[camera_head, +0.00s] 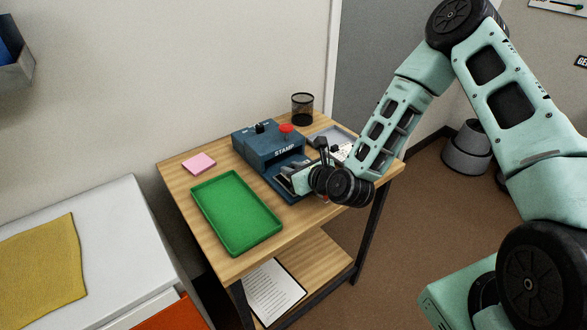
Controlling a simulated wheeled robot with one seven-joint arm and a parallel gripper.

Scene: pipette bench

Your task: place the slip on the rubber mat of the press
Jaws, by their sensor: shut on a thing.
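The blue press (262,138), marked STAMP, stands at the back of the wooden table, with a red part on top. Its low front base (280,190) reaches toward the table's front. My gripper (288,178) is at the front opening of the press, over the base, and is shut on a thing. That thing is very small here and mostly hidden by my gripper; I take it to be the slip. The rubber mat cannot be made out behind my gripper. I cannot tell whether the slip touches the mat.
A green tray (235,212) lies left of the press, with a pink pad (199,163) behind it. A black mesh cup (302,109) stands at the back right. A grey tray (341,133) with pale paper is partly behind my arm. A printed sheet (270,293) lies on the lower shelf.

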